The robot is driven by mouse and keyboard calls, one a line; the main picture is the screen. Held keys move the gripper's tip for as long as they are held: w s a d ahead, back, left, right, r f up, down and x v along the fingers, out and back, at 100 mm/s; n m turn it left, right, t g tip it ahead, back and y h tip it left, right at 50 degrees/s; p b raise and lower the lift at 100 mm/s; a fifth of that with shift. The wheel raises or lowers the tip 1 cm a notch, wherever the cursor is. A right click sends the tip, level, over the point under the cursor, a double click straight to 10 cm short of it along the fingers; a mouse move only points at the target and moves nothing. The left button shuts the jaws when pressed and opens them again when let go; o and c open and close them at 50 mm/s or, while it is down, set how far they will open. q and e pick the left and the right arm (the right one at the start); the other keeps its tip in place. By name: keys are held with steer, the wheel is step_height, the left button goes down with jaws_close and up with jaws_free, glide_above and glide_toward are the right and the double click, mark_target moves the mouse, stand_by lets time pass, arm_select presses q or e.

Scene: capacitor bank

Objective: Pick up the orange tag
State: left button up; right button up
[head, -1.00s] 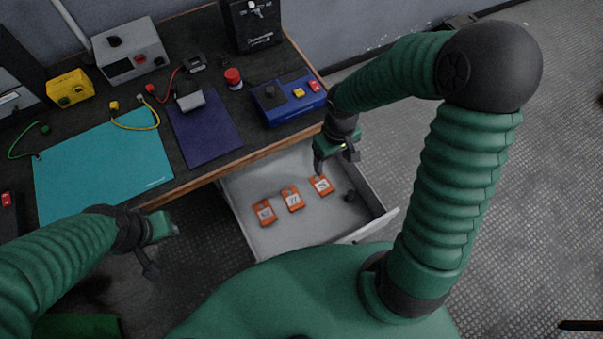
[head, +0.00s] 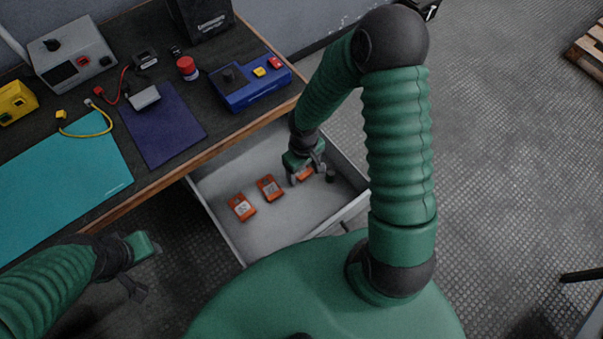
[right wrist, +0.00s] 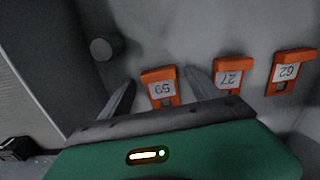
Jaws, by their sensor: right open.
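Several orange tags with white number labels lie in the open grey drawer. In the head view, the left tag (head: 241,207) and the middle tag (head: 270,188) are in plain sight. The right tag (head: 305,174) is partly hidden by my right gripper (head: 307,178). In the right wrist view, that gripper (right wrist: 160,82) is open, with its fingers either side of the tag marked 59 (right wrist: 160,89). Tags marked 27 (right wrist: 229,76) and 62 (right wrist: 288,72) lie to its right. My left gripper (head: 137,270) hangs empty left of the drawer; its jaw opening is unclear.
A small dark cylinder (head: 330,176) stands in the drawer close to the right tag; it also shows in the wrist view (right wrist: 104,47). The drawer walls (head: 345,212) surround the tags. The desk (head: 185,168) overhangs behind, with a blue box (head: 250,88) on it.

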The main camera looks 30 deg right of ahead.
mark_target(304, 172)
steer(key=shift+d+r, duration=0.1)
steer(key=c, duration=1.4)
step_height(304, 172, up, 10)
steer(key=p, duration=0.5)
